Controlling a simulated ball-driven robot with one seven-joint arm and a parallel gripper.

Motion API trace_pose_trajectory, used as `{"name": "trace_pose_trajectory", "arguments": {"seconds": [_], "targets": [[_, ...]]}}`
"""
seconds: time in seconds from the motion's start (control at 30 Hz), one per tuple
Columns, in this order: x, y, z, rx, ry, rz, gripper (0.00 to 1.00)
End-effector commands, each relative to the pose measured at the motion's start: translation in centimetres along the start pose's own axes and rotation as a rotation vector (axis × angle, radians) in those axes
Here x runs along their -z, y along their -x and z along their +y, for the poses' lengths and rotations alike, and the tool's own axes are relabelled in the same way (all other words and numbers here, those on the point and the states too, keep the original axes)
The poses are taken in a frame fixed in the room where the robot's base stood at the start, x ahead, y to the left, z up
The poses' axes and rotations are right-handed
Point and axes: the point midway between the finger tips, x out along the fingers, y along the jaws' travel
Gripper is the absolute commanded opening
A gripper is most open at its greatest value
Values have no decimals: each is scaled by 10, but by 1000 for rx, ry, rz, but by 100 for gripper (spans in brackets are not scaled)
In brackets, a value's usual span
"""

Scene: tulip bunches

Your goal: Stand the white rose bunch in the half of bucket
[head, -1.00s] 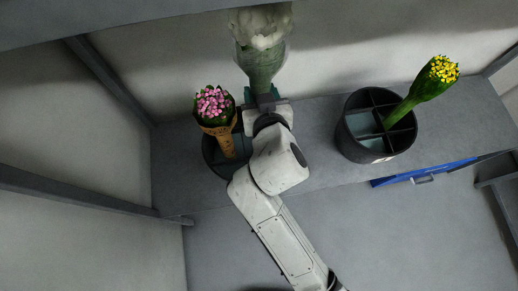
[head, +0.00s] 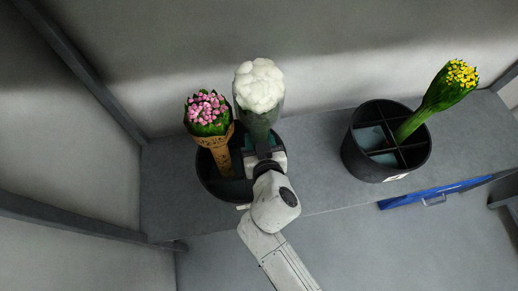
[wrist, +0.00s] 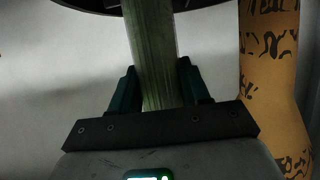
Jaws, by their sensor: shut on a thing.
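The white rose bunch (head: 259,86) stands upright in my gripper (head: 262,146), its white heads up and its stems below in a clear sleeve. In the wrist view its green stems (wrist: 157,55) run between the two dark fingers of my gripper (wrist: 158,82), which are shut on them. The left dark bucket (head: 205,178) is behind and below my gripper. The bunch is at its right part; my gripper hides the stem ends, so I cannot tell if they are inside. A pink bunch (head: 208,112) in brown printed paper stands in this bucket's left part.
The pink bunch's wrap (wrist: 270,75) is close on the right in the wrist view. A second divided bucket (head: 352,158) with a leaning yellow bunch (head: 440,98) stands right. A blue-edged item (head: 430,194) lies before it. The shelf between the buckets is clear.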

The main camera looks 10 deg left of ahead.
Motion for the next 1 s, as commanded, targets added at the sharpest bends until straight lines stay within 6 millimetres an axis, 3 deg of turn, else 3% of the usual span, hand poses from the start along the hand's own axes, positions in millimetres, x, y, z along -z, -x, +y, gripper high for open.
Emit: {"name": "trace_pose_trajectory", "arguments": {"seconds": [0.3, 0.73, 0.77, 1.0], "targets": [[-34, -14, -1, 1, 1, 1, 3], [-38, -16, 0, 1, -1, 2, 3], [-38, -16, 0, 1, 0, 0, 48], [-38, -16, 0, 1, 0, 0, 71]]}}
